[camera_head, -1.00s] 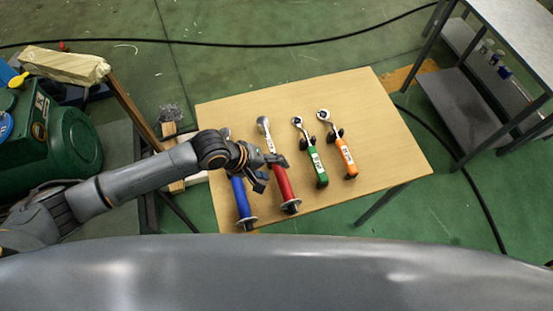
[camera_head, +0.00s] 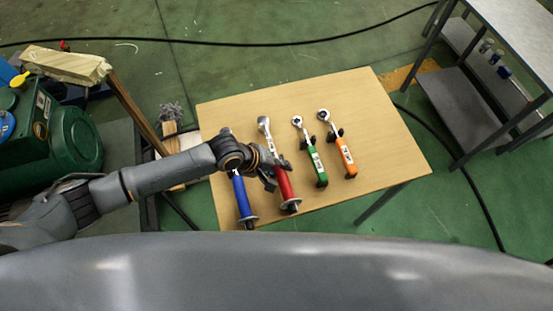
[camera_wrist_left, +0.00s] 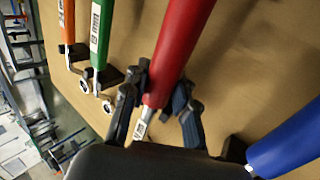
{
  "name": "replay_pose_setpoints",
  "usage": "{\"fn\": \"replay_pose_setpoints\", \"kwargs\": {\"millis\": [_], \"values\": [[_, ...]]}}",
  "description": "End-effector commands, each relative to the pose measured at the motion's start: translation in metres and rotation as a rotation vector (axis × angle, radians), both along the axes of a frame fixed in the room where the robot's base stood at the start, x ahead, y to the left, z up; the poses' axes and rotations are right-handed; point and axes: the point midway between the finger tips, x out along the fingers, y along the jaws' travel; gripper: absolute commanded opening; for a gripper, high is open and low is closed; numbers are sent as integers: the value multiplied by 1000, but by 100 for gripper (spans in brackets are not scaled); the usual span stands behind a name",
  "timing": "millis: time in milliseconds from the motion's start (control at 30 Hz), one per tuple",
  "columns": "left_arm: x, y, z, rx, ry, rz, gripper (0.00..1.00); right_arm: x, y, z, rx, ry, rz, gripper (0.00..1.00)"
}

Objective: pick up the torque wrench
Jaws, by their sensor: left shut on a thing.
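Several torque wrenches lie side by side on the wooden table. The red-handled torque wrench (camera_head: 285,188) has its metal head pointing to the far side, and its grip also shows in the wrist view (camera_wrist_left: 183,40). My left gripper (camera_head: 277,171) is shut on the red handle near its metal shaft, one finger on each side in the wrist view (camera_wrist_left: 160,88). The gripper hides part of that wrench. The blue-handled wrench (camera_head: 242,198) lies to its left, partly under my arm. The green (camera_head: 317,165) and orange (camera_head: 345,155) ones lie to its right. My right gripper is not in view.
The table (camera_head: 390,150) has bare room at its right side. Small dark supports sit beside the green and orange wrenches. A grey metal shelf bench (camera_head: 465,110) stands at the right. A green machine (camera_head: 70,145) and a wooden post (camera_head: 135,105) are at the left.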

Motion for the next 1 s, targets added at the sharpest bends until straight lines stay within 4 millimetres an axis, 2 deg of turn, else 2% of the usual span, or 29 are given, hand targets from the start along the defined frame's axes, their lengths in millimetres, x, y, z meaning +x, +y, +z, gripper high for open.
{"fn": "replay_pose_setpoints", "kwargs": {"millis": [467, 667, 1000], "values": [[2, -1, 11, -6, -5, -1, 0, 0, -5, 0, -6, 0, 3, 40], [1, -1, 37, -7, -8, -2, 0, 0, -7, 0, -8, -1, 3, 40], [-43, 32, 96, -4, -7, -2, 0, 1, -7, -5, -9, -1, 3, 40]]}}
